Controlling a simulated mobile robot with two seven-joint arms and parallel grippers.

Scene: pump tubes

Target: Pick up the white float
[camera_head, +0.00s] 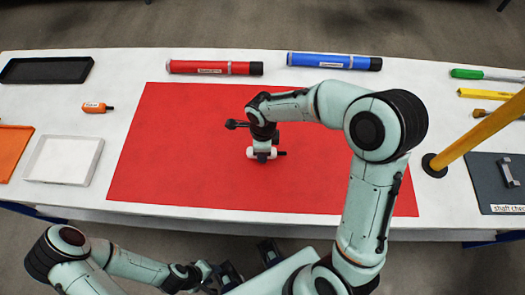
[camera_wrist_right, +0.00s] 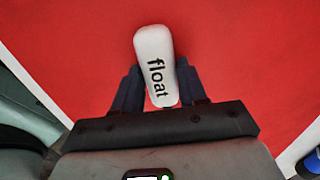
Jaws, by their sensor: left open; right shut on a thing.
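The white float (camera_head: 252,152), labelled "float", is over the red mat near its middle. It also shows in the right wrist view (camera_wrist_right: 156,65), lying lengthwise between the two dark fingers. My right gripper (camera_head: 263,156) is shut on the float from above, and the fingers hide part of its sides. I cannot tell whether the float touches the mat. My left gripper (camera_head: 242,272) is open and empty, low at the front, off the table's edge.
The red mat (camera_head: 180,150) is otherwise clear. A red tube (camera_head: 213,68) and a blue tube (camera_head: 333,62) lie behind it. A white tray (camera_head: 64,159) and small orange bottle (camera_head: 97,107) are left. A yellow post (camera_head: 480,134) and dark board (camera_head: 497,194) stand right.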

